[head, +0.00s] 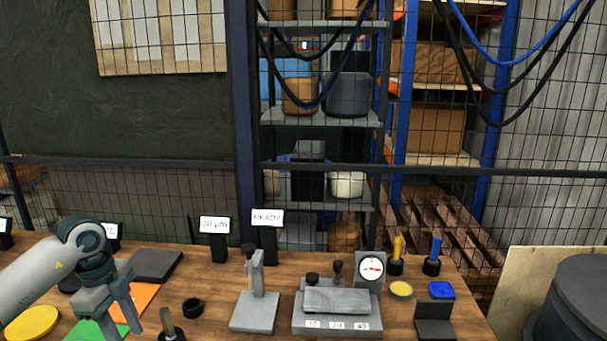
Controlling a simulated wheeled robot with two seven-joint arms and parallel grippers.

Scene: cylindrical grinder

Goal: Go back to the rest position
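My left gripper (122,316) is in the head view at the lower left, its arm coming in from the left. Its two fingers point down and are spread apart, with nothing seen between them but the table and part of a green sheet. It hangs over the green sheet (84,331) and the orange sheet (143,294) on the wooden table (215,286). I cannot tell its exact height above them. My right gripper is not in view.
A grey stand (255,310) and a grinder-like fixture with a dial gauge (371,268) stand mid-table. A black ring (193,307), a dark upright piece (171,328) and a yellow disc (33,323) lie near the gripper. A dark round drum (578,300) stands at the right.

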